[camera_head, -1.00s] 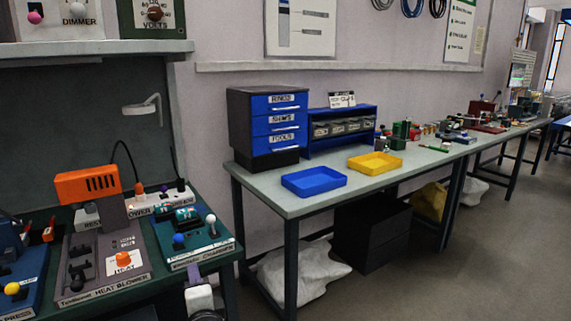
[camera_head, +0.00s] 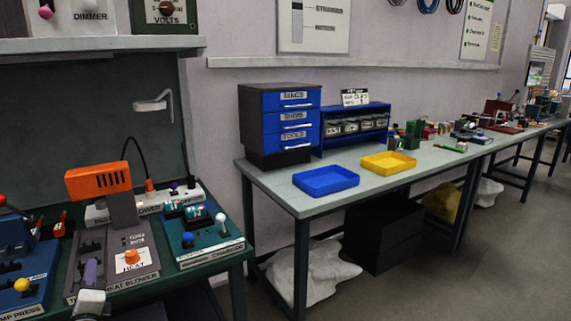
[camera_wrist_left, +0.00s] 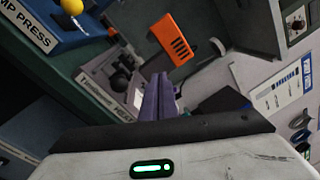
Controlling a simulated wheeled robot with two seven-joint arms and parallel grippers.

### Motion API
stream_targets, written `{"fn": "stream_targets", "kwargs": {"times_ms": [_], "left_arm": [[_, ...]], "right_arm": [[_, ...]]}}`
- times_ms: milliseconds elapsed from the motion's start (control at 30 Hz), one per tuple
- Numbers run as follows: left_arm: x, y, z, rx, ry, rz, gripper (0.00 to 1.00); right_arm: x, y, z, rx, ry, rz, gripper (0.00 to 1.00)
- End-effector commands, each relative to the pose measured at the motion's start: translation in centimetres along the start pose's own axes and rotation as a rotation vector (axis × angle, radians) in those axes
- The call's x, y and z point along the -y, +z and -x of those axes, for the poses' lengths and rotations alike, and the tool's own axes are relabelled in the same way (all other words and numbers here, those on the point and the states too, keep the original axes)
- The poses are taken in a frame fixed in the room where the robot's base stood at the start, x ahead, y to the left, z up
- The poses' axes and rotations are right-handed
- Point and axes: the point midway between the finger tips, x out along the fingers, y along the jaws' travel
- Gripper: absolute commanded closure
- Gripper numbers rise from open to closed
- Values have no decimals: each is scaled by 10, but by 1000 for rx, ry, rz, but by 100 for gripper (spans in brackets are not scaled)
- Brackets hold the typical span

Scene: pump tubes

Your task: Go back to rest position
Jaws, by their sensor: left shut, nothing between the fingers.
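My left gripper (camera_head: 91,270) is low in the head view, in front of the heat blower (camera_head: 116,258), with its purple fingers up and closed together. The fingers also show in the left wrist view (camera_wrist_left: 159,96), shut and empty, with the grey heat blower base (camera_wrist_left: 110,82) and its orange top (camera_wrist_left: 172,38) beyond them. I cannot tell whether the gripper touches the blower. My right gripper is in neither view.
The clamp press (camera_head: 22,272) stands left of the blower and a teal device with blue and white knobs (camera_head: 203,240) stands right. A second bench (camera_head: 300,196) holds a blue tray (camera_head: 326,181), a yellow tray (camera_head: 388,162) and blue drawers (camera_head: 290,117). Open floor lies right.

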Motion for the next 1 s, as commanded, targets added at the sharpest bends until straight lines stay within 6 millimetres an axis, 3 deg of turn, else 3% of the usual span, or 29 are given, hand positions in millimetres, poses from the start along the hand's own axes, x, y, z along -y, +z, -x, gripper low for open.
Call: {"fn": "stream_targets", "kwargs": {"times_ms": [167,267,400,500,600,800,933,1000], "left_arm": [[-62,-29,43,-120,156,156,100],[-100,-49,79,-195,272,269,100],[-158,-77,155,-302,490,481,100],[-189,-93,214,-354,655,646,100],[-207,-102,266,-378,797,787,100],[-224,-109,353,-379,1039,1028,100],[-225,-109,404,-352,1185,1177,100],[-217,-126,411,-330,1195,1252,100]], "right_arm": [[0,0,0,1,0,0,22],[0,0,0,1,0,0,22],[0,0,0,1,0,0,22],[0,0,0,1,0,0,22],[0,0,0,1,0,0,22],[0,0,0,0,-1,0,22],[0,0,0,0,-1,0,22],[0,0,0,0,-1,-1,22]]}}
